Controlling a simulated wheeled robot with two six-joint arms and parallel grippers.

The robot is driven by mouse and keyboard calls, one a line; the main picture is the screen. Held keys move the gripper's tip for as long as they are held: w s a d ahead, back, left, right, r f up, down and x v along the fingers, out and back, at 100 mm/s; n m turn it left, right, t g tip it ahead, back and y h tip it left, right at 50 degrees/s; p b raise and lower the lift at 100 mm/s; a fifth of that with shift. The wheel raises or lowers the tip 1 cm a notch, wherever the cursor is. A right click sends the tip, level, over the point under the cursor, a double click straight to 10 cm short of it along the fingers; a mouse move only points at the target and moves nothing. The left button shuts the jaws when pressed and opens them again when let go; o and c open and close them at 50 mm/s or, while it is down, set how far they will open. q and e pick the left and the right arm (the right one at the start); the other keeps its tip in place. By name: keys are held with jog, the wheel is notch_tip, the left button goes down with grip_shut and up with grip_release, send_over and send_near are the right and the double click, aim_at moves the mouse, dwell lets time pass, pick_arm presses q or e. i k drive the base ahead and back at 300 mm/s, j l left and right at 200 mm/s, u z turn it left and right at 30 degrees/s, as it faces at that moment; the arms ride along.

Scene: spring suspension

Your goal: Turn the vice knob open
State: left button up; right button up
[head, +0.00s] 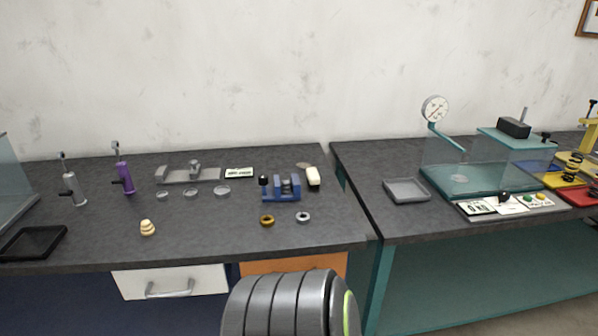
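In the head view a small blue vice (282,189) stands on the dark left bench, near its right end. A dark round knob (263,181) sits at the vice's left end. Grey jaws show on top of the vice; at this size I cannot tell how far apart they are. Neither of my grippers is in the view. A grey ribbed part, likely my own arm, fills the bottom centre in front of the bench, and no fingers show on it.
A brass ring (267,220) and a grey ring (303,217) lie in front of the vice. Glass dishes (222,191) lie to the left. A gap separates the left bench from the right bench, which holds a grey tray (406,190).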

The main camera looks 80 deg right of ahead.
aim_at(263, 178)
jog(key=l+z, duration=0.1)
jog(key=z, duration=2.45)
jog(key=l, duration=0.1)
